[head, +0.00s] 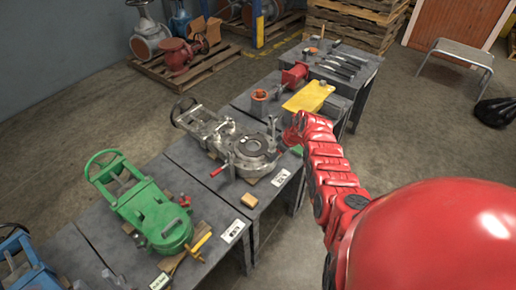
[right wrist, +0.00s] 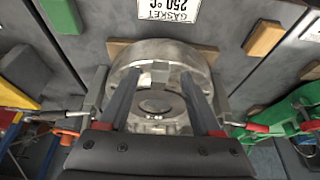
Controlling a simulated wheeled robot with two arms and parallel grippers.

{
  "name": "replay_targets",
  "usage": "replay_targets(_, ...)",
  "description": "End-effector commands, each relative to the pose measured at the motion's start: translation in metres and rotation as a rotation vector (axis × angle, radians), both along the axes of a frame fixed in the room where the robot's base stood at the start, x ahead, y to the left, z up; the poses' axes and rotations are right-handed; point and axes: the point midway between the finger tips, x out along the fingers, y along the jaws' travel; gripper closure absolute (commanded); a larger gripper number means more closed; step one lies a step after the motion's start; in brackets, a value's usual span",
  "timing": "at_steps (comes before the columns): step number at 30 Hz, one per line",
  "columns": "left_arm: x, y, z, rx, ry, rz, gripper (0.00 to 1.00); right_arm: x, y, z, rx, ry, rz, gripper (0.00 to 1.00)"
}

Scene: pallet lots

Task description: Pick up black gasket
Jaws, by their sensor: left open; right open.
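A grey metal valve (head: 252,150) lies on the dark table, its round flange (right wrist: 150,55) facing up. A dark ring (right wrist: 158,103) shows in the flange opening in the right wrist view. I cannot tell whether it is the black gasket. A white card reading "GASKET 250 °C" (right wrist: 170,8) lies beside the valve. My right gripper (right wrist: 160,85) is open above the flange, its two fingers apart with nothing clearly held between them. My red right arm reaches from the right towards the valve in the head view. I cannot make out a left gripper in the head view.
A green valve (head: 160,215) stands nearer on the same row of tables. A small wooden block (head: 249,200) lies between them. A yellow tray (head: 309,96), a red part (head: 294,75) and dark tools (head: 340,62) lie farther back.

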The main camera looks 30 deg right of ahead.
Motion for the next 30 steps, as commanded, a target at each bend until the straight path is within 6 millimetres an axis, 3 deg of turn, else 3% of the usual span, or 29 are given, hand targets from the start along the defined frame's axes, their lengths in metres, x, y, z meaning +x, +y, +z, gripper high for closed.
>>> replay_targets(13, 0.0000, 0.0000, -0.0011, 0.000, 0.000, 0.000, 0.55, 0.0020, 0.0010, -0.0064, -0.001, -0.001, -0.002, 0.35)
replay_targets(24, 0.0000, 0.0000, -0.0011, 0.000, 0.000, 0.000, 0.55, 0.0019, 0.0008, -0.0063, -0.001, -0.001, -0.002, 1.00)
replay_targets(30, 0.0000, 0.0001, -0.0012, 0.000, 0.000, 0.000, 0.55, 0.0019, 0.0008, -0.0063, -0.001, -0.001, -0.002, 1.00)
